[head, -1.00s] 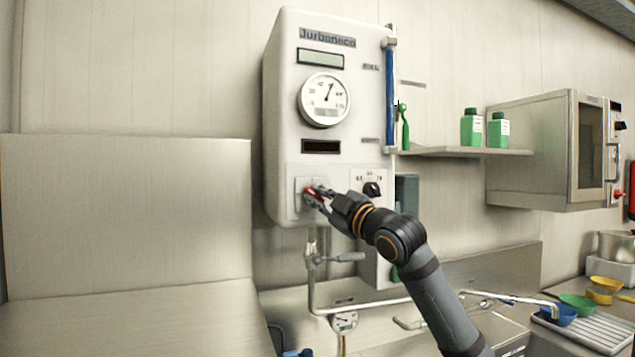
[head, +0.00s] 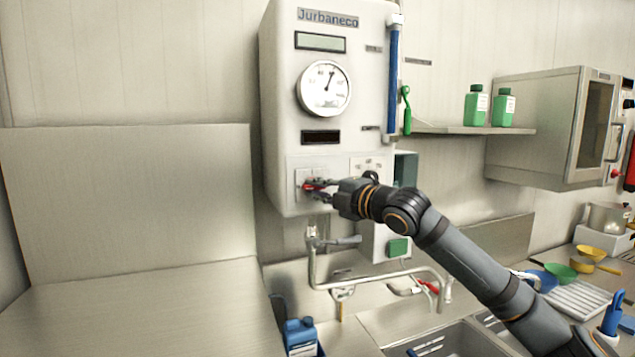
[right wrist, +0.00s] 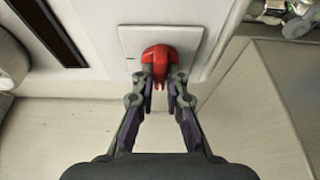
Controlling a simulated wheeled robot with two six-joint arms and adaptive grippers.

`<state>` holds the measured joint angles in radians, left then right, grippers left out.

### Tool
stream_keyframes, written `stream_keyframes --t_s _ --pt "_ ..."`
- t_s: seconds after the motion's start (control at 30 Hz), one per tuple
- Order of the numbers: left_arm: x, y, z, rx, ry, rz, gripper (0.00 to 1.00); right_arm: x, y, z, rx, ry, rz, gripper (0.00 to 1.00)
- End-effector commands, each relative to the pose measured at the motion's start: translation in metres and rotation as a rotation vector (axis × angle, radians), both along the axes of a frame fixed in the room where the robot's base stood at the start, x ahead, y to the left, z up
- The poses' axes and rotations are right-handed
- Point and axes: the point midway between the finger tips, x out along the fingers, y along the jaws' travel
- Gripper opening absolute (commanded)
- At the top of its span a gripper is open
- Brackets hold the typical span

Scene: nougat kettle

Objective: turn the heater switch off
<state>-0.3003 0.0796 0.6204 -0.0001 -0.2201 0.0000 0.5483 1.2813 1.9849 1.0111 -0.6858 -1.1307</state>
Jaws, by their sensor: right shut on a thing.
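The heater switch (head: 310,184) is a red knob on a pale square plate, low on the front of the white wall heater (head: 289,90). In the right wrist view the red switch (right wrist: 158,62) stands out from its plate (right wrist: 127,38). My right gripper (head: 320,190) reaches it from the right. In the right wrist view the right gripper (right wrist: 160,85) has its two fingertips on either side of the knob's lower part, shut on it. The fingers partly hide the knob in the head view. My left gripper is not in view.
A round gauge (head: 325,88) sits above the switch. A pipe with a lever tap (head: 338,241) runs below the heater. A black knob is partly behind my right arm. A shelf with green bottles (head: 475,106) and a steel cabinet (head: 530,130) are at the right.

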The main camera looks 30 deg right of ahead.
Motion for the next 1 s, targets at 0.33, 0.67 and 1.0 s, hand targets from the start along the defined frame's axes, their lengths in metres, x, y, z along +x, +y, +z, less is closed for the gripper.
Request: stream_keyframes --t_s 0.33,0.67,1.0 --pt "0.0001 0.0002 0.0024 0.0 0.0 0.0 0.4 -0.0001 0.0004 -0.0015 -0.02 0.007 0.0 0.0" --pt "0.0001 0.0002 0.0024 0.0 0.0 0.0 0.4 0.0 0.0004 -0.0014 -0.019 0.007 0.0 0.31" --pt "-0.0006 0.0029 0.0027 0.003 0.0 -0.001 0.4 0.0 -0.0001 0.0007 -0.017 0.004 -0.001 0.35"
